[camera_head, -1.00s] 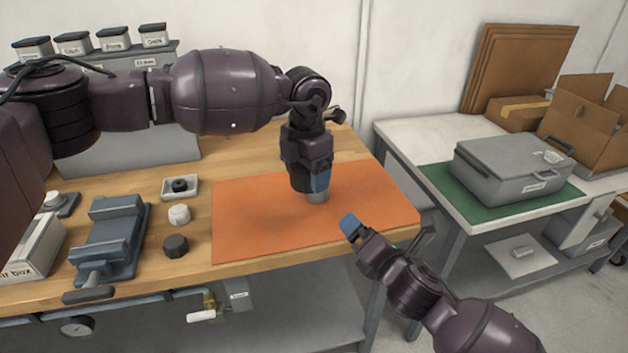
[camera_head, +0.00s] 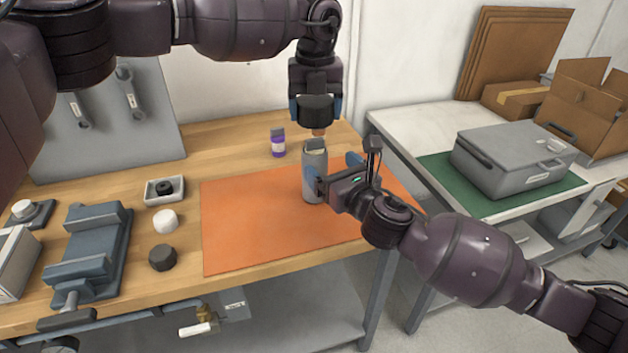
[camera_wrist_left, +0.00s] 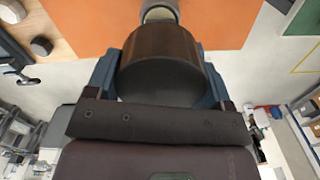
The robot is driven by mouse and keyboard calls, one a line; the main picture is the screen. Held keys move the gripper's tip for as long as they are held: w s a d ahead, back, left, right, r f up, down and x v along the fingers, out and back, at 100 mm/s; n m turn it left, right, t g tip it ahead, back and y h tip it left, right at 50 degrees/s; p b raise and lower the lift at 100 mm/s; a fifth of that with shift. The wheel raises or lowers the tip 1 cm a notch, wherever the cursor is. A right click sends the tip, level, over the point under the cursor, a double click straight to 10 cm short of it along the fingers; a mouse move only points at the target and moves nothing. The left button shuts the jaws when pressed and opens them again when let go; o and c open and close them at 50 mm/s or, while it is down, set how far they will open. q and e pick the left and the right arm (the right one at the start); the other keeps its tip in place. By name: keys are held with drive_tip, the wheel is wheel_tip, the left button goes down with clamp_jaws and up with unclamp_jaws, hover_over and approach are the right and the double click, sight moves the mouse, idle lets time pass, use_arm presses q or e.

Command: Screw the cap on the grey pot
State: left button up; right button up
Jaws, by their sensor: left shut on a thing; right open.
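A small brown part shows below the cap. In the left wrist view the cap (camera_wrist_left: 160,65) sits between the blue fingers, and the pot's pale mouth (camera_wrist_left: 159,13) shows just beyond it, apart and partly hidden. My right gripper (camera_head: 333,172) is open at the pot's right side. One blue finger overlaps the pot's front; contact is unclear.
A purple bottle (camera_head: 278,144) stands behind the mat. A white piece (camera_head: 165,221), a dark knob (camera_head: 162,257), a tray (camera_head: 150,197) and a vise (camera_head: 88,255) are at left. A grey case (camera_head: 510,160) is on the right table. The mat's left half is clear.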

sight(315, 141)
wheel_tip(315, 141, down, 8)
drive_tip(key=shift+r, duration=0.1)
drive_tip(key=shift+w+a, duration=0.2)
drive_tip(key=shift+w, duration=0.15)
drive_tip(key=shift+x, duration=3.4)
drive_tip(key=shift+c, duration=0.4)
drive_tip(key=c, duration=1.3)
use_arm(q)
drive_tip(key=shift+f, duration=2.55)
drive_tip(key=shift+f, duration=0.85)
